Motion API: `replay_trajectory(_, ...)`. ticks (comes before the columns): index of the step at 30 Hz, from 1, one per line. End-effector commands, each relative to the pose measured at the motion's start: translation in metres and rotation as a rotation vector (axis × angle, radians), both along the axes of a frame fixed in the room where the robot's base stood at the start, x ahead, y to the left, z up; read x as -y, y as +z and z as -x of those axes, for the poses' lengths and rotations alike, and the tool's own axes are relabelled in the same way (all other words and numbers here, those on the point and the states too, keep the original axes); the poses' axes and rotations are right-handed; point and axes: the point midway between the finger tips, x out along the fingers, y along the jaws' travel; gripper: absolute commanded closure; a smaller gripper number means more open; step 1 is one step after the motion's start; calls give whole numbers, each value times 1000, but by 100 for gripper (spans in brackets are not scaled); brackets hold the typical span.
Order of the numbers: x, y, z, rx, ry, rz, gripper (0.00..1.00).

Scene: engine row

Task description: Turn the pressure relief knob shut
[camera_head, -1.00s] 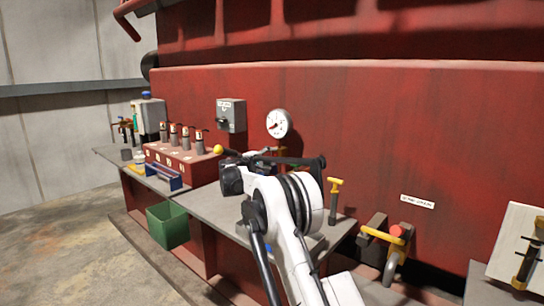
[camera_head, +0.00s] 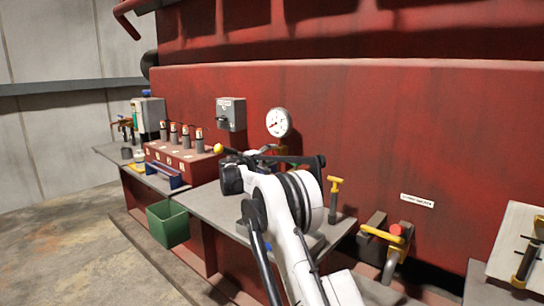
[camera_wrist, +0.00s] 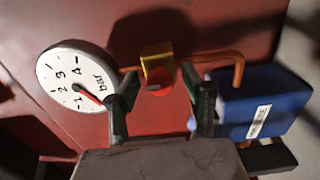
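A knob with a red face (camera_wrist: 159,84) sits on a yellow brass block (camera_wrist: 157,60) on the copper pipe in the wrist view. I take it for the pressure relief knob. A round white gauge (camera_wrist: 75,80) is left of it, its red needle near the low numbers; the gauge also shows in the head view (camera_head: 278,123). My gripper (camera_wrist: 160,88) is open, with one dark finger on each side of the knob and gaps between. I cannot tell how deep the fingertips reach. In the head view my arm hides the knob.
A blue box (camera_wrist: 262,100) with a white label is close beside the right finger. A copper pipe (camera_wrist: 215,57) runs behind it. In the head view, a yellow-handled valve (camera_head: 335,186) stands right of my arm, and a red lever box (camera_head: 185,158) and green bin (camera_head: 167,224) are left.

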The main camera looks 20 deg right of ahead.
Motion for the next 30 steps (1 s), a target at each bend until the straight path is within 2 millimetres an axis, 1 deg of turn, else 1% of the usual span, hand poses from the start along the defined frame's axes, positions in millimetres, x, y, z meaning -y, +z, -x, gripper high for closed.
replay_trajectory(7,-1,0,0,0,0,0,56)
replay_trajectory(11,-8,0,3,-1,0,0,56)
replay_trajectory(14,-21,1,9,-1,1,0,56)
replay_trajectory(24,-81,0,36,0,2,0,56)
replay_trajectory(30,-103,0,46,0,1,0,56)
